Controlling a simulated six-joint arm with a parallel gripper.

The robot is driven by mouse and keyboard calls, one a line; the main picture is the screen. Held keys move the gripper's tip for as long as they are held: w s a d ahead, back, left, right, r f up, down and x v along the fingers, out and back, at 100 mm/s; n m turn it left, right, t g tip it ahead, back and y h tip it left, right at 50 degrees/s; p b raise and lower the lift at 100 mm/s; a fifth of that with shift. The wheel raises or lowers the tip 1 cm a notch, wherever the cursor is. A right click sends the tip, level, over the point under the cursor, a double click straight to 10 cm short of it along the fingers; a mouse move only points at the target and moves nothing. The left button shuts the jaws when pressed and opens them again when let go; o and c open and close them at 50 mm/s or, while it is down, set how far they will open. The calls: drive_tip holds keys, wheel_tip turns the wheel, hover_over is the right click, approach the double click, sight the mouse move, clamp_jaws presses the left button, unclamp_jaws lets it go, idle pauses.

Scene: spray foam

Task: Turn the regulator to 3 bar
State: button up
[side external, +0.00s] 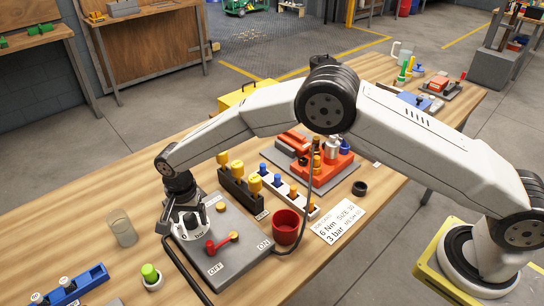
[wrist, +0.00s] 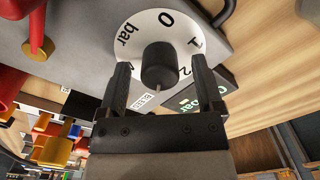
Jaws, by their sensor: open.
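The regulator is a black round knob (wrist: 160,62) on a white dial marked 0, 1, 2 and "bar" (wrist: 168,20). It is mounted on a grey panel box (side external: 222,243). My gripper (wrist: 160,66) is open, with one finger on each side of the knob, and small gaps seem to show between. In the side view my gripper (side external: 183,212) points down over the white dial (side external: 188,232) and hides the knob. A dark display with green characters (wrist: 190,103), partly behind a finger, seems to read 0 bar. The knob's exact setting is unclear.
A red lever (side external: 222,242) stands on the panel between OFF and ON labels. A card (side external: 338,222) reads "6 Nm" and "3 bar". A red cup (side external: 287,228), a clear glass (side external: 122,230) and a black hose (side external: 184,265) are close by.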

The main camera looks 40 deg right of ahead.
sight(192, 215)
drive_tip(key=shift+r, duration=3.75)
drive_tip(key=shift+d, duration=0.1)
drive_tip(key=shift+d+r, duration=0.1)
drive_tip(key=shift+d, duration=0.15)
drive_tip(key=s+d+r+n+t, duration=0.15)
drive_tip(key=s+d, duration=0.25)
drive_tip(key=d, duration=0.4)
drive_tip(key=s+d+r+n, duration=0.3)
drive_tip(key=s+d, duration=0.1)
drive_tip(key=d, duration=0.5)
drive_tip(key=s+d+n, duration=0.2)
drive_tip(key=s+d, duration=0.3)
drive_tip(key=s, duration=0.2)
drive_tip(key=s+d+n+t, duration=0.1)
drive_tip(key=s+d, duration=0.3)
drive_tip(key=s, duration=0.4)
drive_tip(key=shift+s+d+f+n, duration=0.2)
drive_tip(key=shift+d+n, duration=0.2)
drive_tip(key=shift+n, duration=0.35)
